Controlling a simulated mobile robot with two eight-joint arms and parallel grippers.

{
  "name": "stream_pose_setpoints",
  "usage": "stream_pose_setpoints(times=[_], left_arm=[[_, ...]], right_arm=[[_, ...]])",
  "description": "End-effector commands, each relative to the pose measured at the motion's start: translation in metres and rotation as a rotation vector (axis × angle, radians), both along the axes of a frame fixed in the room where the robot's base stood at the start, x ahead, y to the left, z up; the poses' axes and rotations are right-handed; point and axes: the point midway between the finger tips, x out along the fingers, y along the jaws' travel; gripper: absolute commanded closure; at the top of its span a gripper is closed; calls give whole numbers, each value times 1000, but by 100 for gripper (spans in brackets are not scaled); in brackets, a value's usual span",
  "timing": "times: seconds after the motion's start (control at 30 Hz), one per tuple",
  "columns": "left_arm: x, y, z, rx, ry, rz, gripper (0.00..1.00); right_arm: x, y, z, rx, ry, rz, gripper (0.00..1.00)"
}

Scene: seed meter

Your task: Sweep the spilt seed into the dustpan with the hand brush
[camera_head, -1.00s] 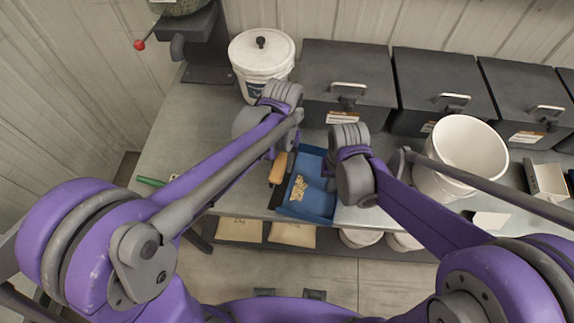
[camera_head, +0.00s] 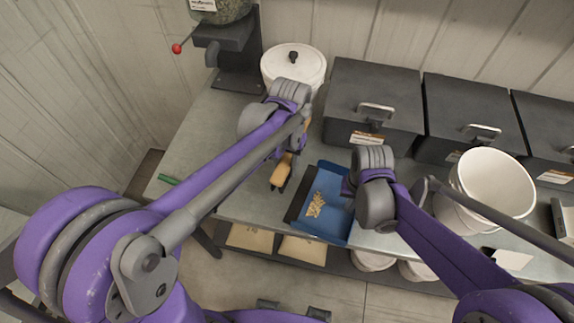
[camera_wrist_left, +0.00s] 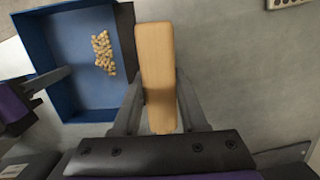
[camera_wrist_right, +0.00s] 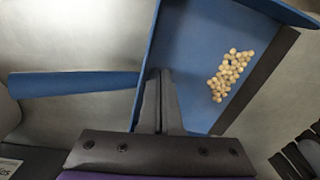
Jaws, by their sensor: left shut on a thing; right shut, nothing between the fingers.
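The blue dustpan (camera_head: 335,190) lies on the grey bench near its front edge. A small heap of pale seed (camera_head: 317,205) rests inside it; the seed also shows in the left wrist view (camera_wrist_left: 103,52) and right wrist view (camera_wrist_right: 231,74). My left gripper (camera_wrist_left: 160,82) is shut on the hand brush (camera_wrist_left: 155,55), whose wooden top shows left of the dustpan in the head view (camera_head: 282,172). Its bristles are mostly hidden. My right gripper (camera_wrist_right: 160,72) is shut at the dustpan's side, by the blue handle (camera_wrist_right: 75,84); contact is unclear. I see no seed on the visible bench.
A lidded white bucket (camera_head: 293,68) and dark lidded boxes (camera_head: 372,105) line the back. An open white bucket (camera_head: 490,185) stands to the right. A green item (camera_head: 168,180) lies at the left edge. The bench left of the brush is clear.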

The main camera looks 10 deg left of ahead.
Motion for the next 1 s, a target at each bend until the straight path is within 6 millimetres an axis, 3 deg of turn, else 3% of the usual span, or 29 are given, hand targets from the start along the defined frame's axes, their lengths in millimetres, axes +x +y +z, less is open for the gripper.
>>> stream_pose_setpoints(times=[0.1, 0.3, 0.57, 1.0], left_arm=[[0, 0, 0, 0, 0, 0, 100], [0, 0, 0, 0, 0, 0, 100], [1, 0, 1, 0, -1, 0, 100], [15, 0, 31, 0, -29, 0, 100]], right_arm=[[0, 0, 0, 0, 0, 0, 96], [0, 0, 0, 0, 0, 0, 65], [0, 0, 2, 0, 0, 0, 65], [2, 0, 38, 0, -3, 0, 65]])
